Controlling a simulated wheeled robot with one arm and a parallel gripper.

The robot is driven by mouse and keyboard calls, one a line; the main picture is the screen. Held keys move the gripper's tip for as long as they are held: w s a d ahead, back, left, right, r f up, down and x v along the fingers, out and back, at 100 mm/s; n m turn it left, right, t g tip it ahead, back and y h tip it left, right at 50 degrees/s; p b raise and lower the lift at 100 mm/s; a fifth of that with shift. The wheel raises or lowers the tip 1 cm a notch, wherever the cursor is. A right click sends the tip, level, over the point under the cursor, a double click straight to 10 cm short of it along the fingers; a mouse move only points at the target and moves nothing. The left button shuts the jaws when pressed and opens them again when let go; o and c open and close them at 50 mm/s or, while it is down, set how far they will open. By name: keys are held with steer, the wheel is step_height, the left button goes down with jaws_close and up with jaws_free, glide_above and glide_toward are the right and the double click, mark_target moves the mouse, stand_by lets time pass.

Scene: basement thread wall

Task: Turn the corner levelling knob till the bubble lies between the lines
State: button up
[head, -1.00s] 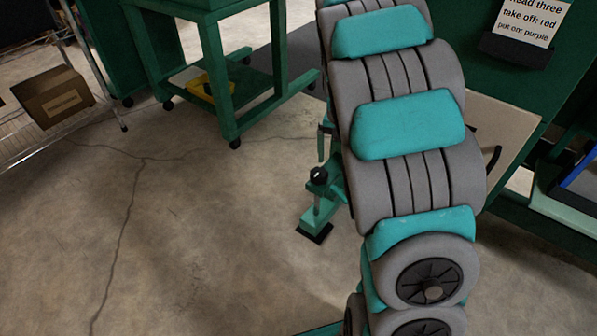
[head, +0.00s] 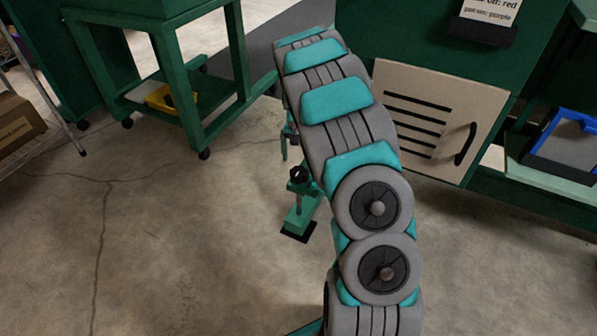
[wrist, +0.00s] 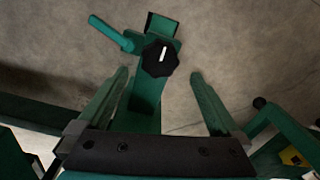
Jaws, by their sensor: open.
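The black levelling knob (head: 298,176) stands upright above a green foot arm (head: 300,212) with a black end near the floor. In the wrist view, the round lobed knob (wrist: 160,57) carries a white mark. My gripper (wrist: 160,76) is open, its two green fingers spread left and right below the knob in the picture; the knob lies just beyond the fingertips, midway between them. A teal rod-like part (wrist: 112,34) sticks out left of the knob. The gripper is mostly hidden behind my arm in the head view. No bubble or lines are discernible.
A green wheeled cart (head: 205,128) with a yellow bin (head: 166,97) stands at the upper left. A cabinet with a beige slotted door (head: 432,120) stands right of my arm. A shelf with a blue-edged tray (head: 565,142) is at far right. The concrete floor at left is clear.

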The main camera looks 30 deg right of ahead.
mark_target(299, 171)
step_height(299, 171, down, 7)
steer(key=c, duration=1.3)
